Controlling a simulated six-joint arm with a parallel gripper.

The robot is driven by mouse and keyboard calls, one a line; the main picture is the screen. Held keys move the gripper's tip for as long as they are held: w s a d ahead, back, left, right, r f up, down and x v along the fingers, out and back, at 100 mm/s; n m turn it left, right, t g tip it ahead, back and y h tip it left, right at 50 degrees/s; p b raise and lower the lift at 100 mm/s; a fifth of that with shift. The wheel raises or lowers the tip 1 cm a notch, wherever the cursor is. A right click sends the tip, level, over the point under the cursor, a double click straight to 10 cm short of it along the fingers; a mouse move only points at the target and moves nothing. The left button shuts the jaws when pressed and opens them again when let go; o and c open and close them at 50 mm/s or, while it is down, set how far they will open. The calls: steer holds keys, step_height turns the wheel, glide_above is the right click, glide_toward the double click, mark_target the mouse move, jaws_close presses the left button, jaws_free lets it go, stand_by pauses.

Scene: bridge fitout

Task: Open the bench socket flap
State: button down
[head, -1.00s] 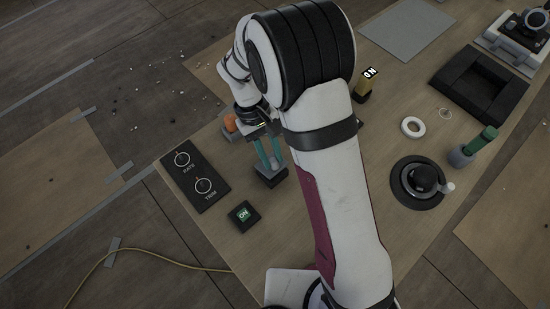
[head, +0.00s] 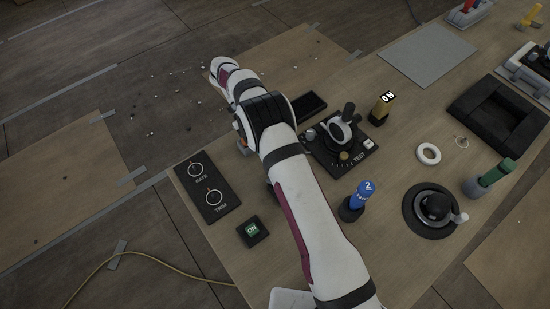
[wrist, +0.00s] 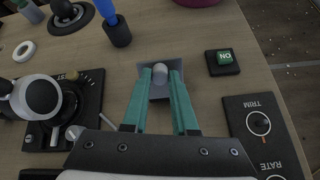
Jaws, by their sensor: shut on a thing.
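In the wrist view, a small grey box-like fitting, which looks like the bench socket with its flap (wrist: 158,94), stands on the wooden bench. A pale grey rounded knob (wrist: 160,72) is on it. My gripper (wrist: 160,77) has its two teal fingers on either side of this knob and is shut on it. Whether the flap is tilted up or flat cannot be told. In the head view my arm hides the gripper and nearly all of the socket.
Near the socket are a green ON button (head: 252,231), a RATE and TRIM dial panel (head: 205,187), a blue-topped knob (head: 360,196) and a TEST panel (head: 345,145). A white ring (head: 428,154) and a black dial (head: 433,207) are farther right. Bare bench lies between them.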

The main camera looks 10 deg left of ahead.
stand_by(0.4)
steer(key=c, duration=0.7)
jaws_free()
steer(key=d+r, duration=0.3)
steer(key=d, duration=0.1)
steer(key=d+r, duration=0.3)
steer(key=r, duration=0.1)
steer(key=s+d+r, duration=0.1)
steer(key=d+r, duration=0.3)
steer(key=shift+s+d, duration=0.1)
steer(key=shift+d, duration=0.2)
